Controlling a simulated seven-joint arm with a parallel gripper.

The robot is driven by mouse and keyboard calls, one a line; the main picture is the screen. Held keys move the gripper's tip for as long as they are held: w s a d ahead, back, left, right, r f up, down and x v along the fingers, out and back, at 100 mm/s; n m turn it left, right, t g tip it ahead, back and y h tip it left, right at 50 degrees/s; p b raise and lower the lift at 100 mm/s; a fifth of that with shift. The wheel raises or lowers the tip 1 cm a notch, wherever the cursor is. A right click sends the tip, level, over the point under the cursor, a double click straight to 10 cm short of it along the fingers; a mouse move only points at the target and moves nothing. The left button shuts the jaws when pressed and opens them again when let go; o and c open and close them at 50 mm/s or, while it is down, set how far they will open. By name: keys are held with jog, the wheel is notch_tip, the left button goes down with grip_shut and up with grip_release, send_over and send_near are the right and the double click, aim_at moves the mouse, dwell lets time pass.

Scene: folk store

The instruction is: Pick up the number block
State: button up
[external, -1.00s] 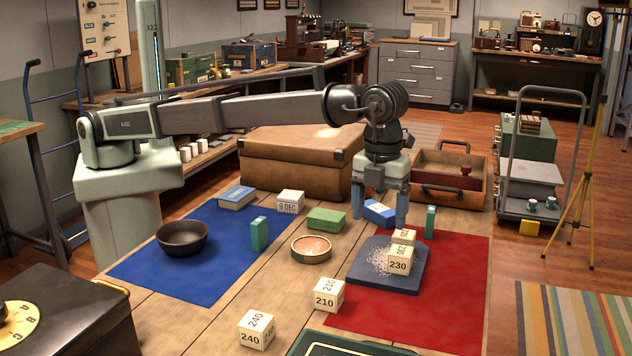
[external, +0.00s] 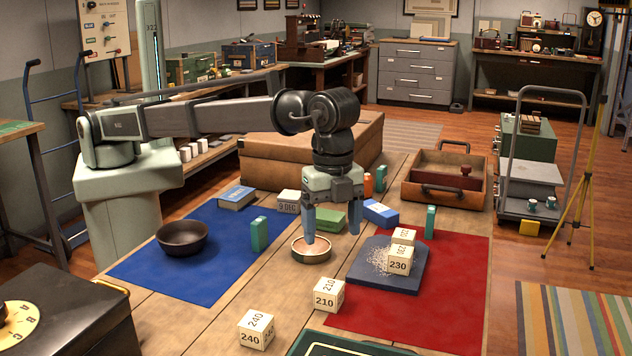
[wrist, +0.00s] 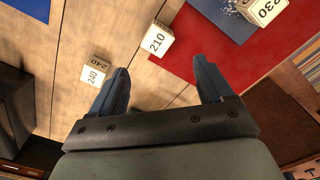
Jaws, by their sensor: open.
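My gripper (external: 331,235) is open and empty above the table, over the round dish and green box. Its two blue fingers also show in the wrist view (wrist: 160,66). The cream block marked 210 (external: 328,295) sits on bare wood nearer the camera; in the wrist view it lies just beyond the fingertips (wrist: 157,38). The block marked 240 (external: 257,331) is at the front left, also left in the wrist view (wrist: 95,70). The block marked 230 (external: 399,261) rests on a dark blue slab, with another number block (external: 404,236) behind it.
A round shallow dish (external: 311,251), a green box (external: 327,218) and a 9 DEC block (external: 290,200) stand mid-table. A dark bowl (external: 182,238) is on the blue mat (external: 170,282). The slab (external: 378,283) lies on the red mat (external: 455,300). A suitcase (external: 275,165) stands behind.

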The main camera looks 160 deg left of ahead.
aim_at(329, 285)
notch_tip(329, 285, down, 8)
jog(key=n, duration=0.9)
jog(key=shift+f, duration=0.25)
jog(key=shift+w+d+f, duration=0.1)
jog(key=shift+d+f, duration=0.05)
jog(key=shift+f, duration=1.2)
jog(key=shift+d+f, duration=0.1)
jog(key=shift+f, duration=1.25)
jog(key=c, duration=1)
jog(key=shift+r, duration=0.15)
jog(key=shift+c, duration=0.2)
